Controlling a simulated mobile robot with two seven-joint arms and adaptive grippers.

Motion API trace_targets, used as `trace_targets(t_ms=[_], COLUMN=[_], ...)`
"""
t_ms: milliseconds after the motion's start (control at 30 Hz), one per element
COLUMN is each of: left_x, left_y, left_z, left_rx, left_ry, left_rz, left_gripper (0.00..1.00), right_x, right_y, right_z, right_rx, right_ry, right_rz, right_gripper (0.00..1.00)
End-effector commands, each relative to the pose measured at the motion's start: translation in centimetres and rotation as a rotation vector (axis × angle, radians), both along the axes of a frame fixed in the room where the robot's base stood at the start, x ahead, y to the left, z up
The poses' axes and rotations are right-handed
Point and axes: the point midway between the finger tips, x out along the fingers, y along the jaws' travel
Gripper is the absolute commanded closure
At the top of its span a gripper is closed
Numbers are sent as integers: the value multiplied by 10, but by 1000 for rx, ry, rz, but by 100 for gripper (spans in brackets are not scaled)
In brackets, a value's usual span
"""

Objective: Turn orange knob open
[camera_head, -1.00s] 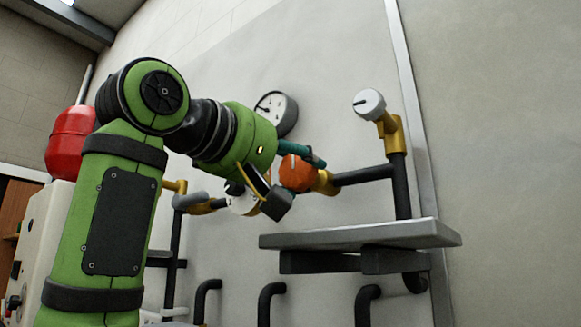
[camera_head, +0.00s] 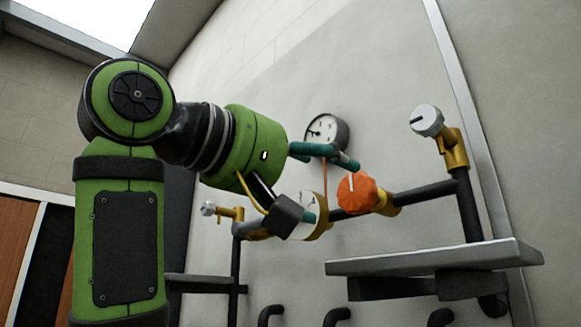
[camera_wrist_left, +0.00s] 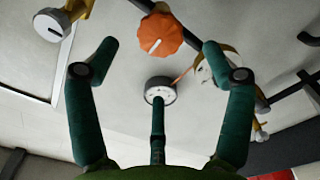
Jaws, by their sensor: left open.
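The orange knob (camera_head: 357,193) is a ridged dial with a white pointer line, on a brass valve (camera_head: 385,201) of a dark pipe. The line looks near upright in the head view. My left gripper (camera_head: 332,190) has teal fingers and is open, just left of the knob; one finger partly covers the gauge behind. In the left wrist view the orange knob (camera_wrist_left: 160,36) shows ahead, between the spread fingertips of the gripper (camera_wrist_left: 160,47). No finger is seen closed on it; I cannot tell the exact gap. My right gripper is not in view.
A white knob (camera_head: 428,120) on a brass valve sits upper right. Another white dial (camera_head: 312,207) is close beside the lower finger. A round gauge (camera_head: 328,133) is on the wall. A grey shelf (camera_head: 435,258) juts out below right.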

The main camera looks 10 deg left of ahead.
Motion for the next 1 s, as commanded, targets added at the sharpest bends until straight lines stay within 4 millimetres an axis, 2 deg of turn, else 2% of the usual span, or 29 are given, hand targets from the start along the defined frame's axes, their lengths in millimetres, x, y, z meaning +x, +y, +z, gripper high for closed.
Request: trace_targets(t_ms=[100, 300, 1000], left_x=[-19, -35, -37], left_y=[14, 25, 27], left_z=[1, 0, 0], left_rx=[-3, -1, -1], left_ry=[-4, 0, 1], left_rz=[0, 0, 0], left_gripper=[19, 19, 19], right_x=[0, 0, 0], right_y=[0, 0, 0], right_z=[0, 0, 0], right_rx=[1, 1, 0], right_ry=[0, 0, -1], right_rz=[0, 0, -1], right_gripper=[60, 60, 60])
